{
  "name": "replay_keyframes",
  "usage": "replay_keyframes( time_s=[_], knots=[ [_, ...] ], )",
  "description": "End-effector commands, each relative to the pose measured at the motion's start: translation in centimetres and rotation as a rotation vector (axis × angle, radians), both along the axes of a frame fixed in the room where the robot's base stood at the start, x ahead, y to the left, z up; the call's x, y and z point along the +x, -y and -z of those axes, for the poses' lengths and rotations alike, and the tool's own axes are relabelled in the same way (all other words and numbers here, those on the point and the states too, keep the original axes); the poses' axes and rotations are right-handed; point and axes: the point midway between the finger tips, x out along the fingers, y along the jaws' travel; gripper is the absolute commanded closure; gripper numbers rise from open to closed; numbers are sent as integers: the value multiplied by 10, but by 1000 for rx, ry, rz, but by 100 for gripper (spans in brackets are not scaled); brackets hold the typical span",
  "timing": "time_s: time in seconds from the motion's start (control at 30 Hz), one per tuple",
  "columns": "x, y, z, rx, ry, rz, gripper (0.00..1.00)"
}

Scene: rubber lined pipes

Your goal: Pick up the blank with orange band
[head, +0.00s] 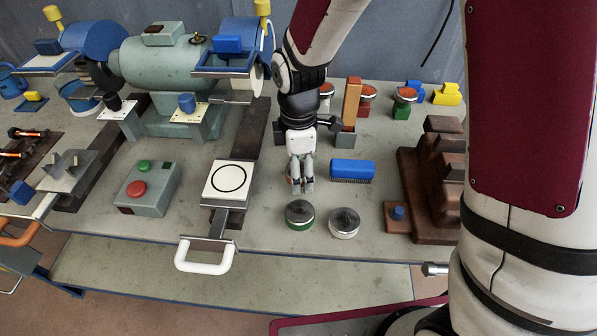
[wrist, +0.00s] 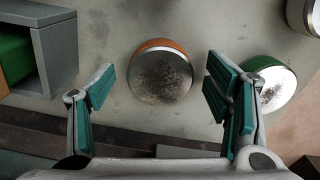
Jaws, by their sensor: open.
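The blank with the orange band (wrist: 160,75) is a short round disc with a worn, dark grey metal top. In the wrist view it stands on the bench between my open fingers, with a gap on both sides. My gripper (head: 301,187) points down over the bench in the head view; its fingertips also show in the wrist view (wrist: 160,88). The gripper is empty. A green-banded blank (head: 299,214) stands just in front of the gripper, close to my right finger in the wrist view (wrist: 272,84).
A pale-sided blank (head: 344,223) stands to the right of the green-banded one. A blue brush (head: 352,168) lies right of my gripper. A white plate with a black ring (head: 230,181) is at left. A grey open box (wrist: 57,50) stands beyond my left finger.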

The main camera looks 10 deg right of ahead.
Motion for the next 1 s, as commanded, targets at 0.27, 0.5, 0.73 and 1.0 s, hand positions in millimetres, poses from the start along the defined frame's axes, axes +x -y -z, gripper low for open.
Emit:
replay_keyframes(
  time_s=[0.27, 0.5, 0.73, 1.0],
  knots=[
    [0, 0, 0, 0, 0, 0, 44],
    [0, 0, 0, 1, 1, 0, 95],
    [0, 0, -1, 1, 1, 0, 95],
    [1, -1, -18, 2, 4, 1, 95]
  ],
)
